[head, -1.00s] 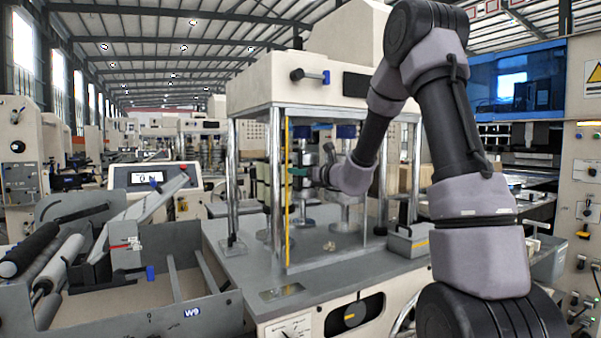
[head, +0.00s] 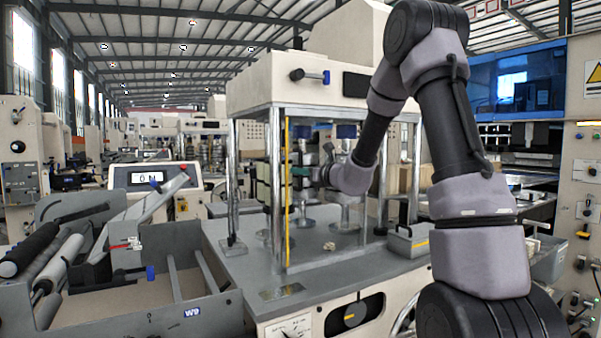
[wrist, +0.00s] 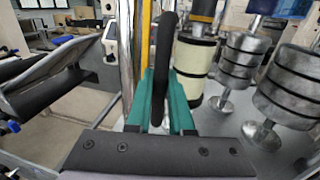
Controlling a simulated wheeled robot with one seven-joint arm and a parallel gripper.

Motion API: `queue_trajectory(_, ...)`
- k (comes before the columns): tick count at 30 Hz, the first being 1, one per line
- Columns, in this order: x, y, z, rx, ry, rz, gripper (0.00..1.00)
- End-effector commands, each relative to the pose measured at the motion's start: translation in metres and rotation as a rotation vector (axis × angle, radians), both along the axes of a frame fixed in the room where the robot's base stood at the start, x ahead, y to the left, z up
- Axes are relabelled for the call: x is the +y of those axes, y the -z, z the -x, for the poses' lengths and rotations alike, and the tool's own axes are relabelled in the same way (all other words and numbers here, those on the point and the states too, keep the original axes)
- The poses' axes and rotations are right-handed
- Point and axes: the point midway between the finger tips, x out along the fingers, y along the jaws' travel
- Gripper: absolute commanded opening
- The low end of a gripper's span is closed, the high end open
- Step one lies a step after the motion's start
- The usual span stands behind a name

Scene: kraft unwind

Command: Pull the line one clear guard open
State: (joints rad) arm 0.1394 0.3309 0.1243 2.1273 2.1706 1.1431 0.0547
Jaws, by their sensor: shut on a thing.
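The clear guard (head: 287,215) stands upright at the front of the press frame, with a yellow strip along its left edge. The yellow strip also shows in the wrist view (wrist: 125,50). My gripper (head: 298,171) is at the guard, just right of the yellow strip at mid-height. In the wrist view, my gripper's teal fingers (wrist: 160,100) are closed around a black upright handle (wrist: 164,65). The handle's lower end is partly hidden between the fingers. The clear pane itself is hard to make out.
Metal posts (head: 232,185) hold up the press head. Inside stand stacked rollers or weights (wrist: 245,65) and a small crumpled scrap (head: 329,246) on the deck. A grey box (head: 408,241) sits at the deck's right. A roller unit (head: 140,245) stands to the left.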

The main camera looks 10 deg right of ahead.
Motion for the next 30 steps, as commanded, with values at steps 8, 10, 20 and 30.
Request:
queue_trajectory(8, 0.0, 0.0, 0.0, 0.001, 0.0, 0.0, 0.0)
queue_trajectory(10, 0.0, 0.0, 0.0, 0.001, 0.0, 0.0, 0.0)
queue_trajectory(20, 0.0, 0.0, 0.0, 0.001, 0.0, 0.0, 0.0)
queue_trajectory(30, -0.012, 0.001, -0.004, 0.001, 0.004, 0.0, 0.0)
